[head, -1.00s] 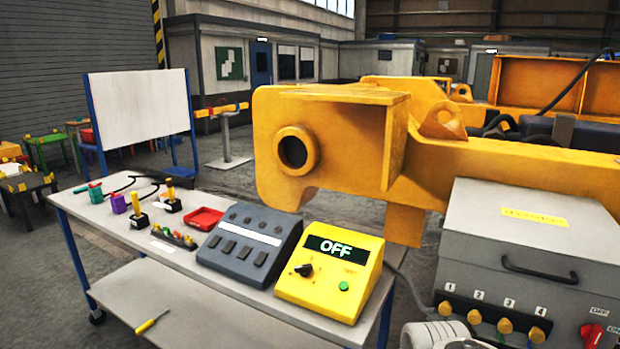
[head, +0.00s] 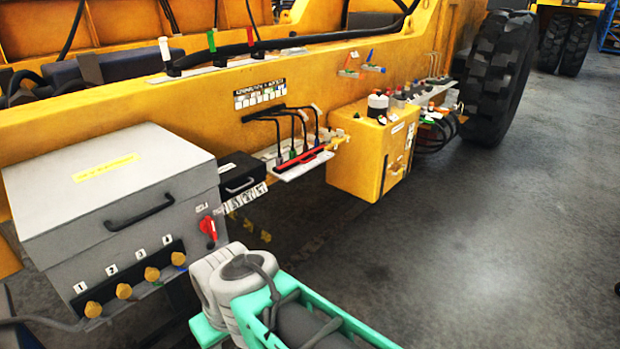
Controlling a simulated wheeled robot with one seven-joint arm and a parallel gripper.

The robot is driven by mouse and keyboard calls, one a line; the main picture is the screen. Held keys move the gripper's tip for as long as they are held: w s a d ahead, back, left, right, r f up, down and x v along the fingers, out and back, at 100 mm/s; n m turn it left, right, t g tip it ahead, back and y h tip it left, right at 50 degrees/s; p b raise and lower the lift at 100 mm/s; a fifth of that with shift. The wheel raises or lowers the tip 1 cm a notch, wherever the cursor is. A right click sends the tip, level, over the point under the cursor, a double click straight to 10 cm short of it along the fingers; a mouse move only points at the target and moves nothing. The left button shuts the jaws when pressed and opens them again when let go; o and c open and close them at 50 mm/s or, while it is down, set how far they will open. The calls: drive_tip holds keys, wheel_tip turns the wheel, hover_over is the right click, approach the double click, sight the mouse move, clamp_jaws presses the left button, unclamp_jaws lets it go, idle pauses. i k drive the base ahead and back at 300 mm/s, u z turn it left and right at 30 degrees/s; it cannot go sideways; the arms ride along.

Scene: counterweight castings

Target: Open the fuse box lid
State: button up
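A large grey box (head: 150,235) stands at the left in the head view. Its lid (head: 110,185) is down, with a yellow label and a black bar handle (head: 138,212). A smaller black box (head: 240,178) with its own handle sits just right of it, and its lid also looks shut. A row of small white labels runs below its front. No readable marking tells me which of the two is the fuse box. Part of my arm shows at bottom centre, in front of and right of the grey box. My gripper is not in view.
The grey box front carries several brass knobs (head: 123,291) and a red switch (head: 208,226). Right of the boxes are a cable panel (head: 300,165) and a yellow cabinet (head: 360,165) on the yellow machine frame. Open concrete floor (head: 480,240) lies at the right.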

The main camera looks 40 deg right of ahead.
sight(239, 164)
drive_tip(key=z, duration=1)
drive_tip(key=i, duration=0.2)
drive_tip(key=u, duration=1.7)
drive_tip(key=i, duration=0.5)
drive_tip(key=z, duration=0.05)
